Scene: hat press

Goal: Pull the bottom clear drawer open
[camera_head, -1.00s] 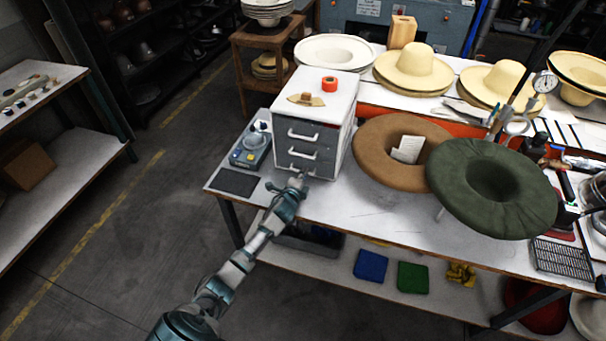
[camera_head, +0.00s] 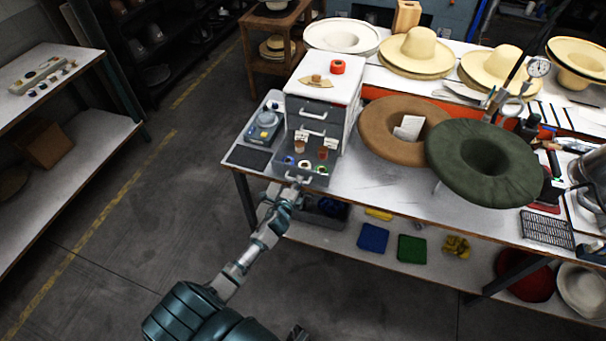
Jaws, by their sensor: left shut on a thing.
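The small drawer cabinet (camera_head: 345,110) stands at the left end of the workbench. Its bottom drawer (camera_head: 318,181) is out toward me, beyond the cabinet's front. Small jars with labels and small coloured round items show in it. My left gripper (camera_head: 296,186) is shut on the drawer's front handle (camera_head: 298,178) at the bench's front edge. The fingertips are small and partly merge with the handle. The two upper drawers (camera_head: 315,113) are shut.
A blue-grey device (camera_head: 265,126) and a dark pad (camera_head: 249,157) lie left of the drawer. A brown hat (camera_head: 375,130) and a green hat (camera_head: 455,160) are to the right. The floor before the bench's left end is open.

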